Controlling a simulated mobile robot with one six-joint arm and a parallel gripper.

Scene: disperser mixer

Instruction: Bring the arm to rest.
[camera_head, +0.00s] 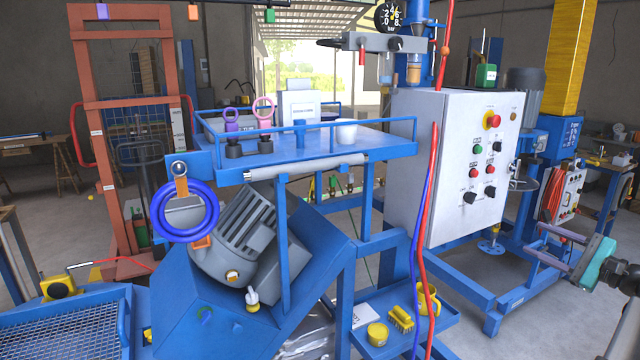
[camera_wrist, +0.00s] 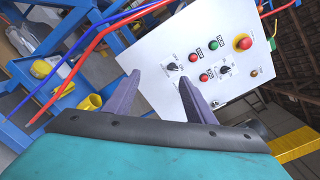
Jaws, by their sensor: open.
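My gripper (camera_head: 556,246) is at the right edge of the head view, with its two fingers pointing left toward the white control cabinet. In the wrist view my gripper (camera_wrist: 163,97) shows two purple-grey fingers spread apart with nothing between them. The control cabinet (camera_head: 420,165) carries red, green and black buttons and knobs; it also fills the middle of the wrist view (camera_wrist: 160,50). I cannot tell the exact gap between the fingertips and the cabinet face.
Red and blue hoses (camera_head: 428,220) hang along the cabinet's left side. A blue frame holds a grey motor (camera_head: 238,235) and a shelf with a white cup (camera_head: 346,132). A yellow mug (camera_head: 428,298) and brush (camera_head: 400,318) sit on a low blue tray. Bare floor shows below right.

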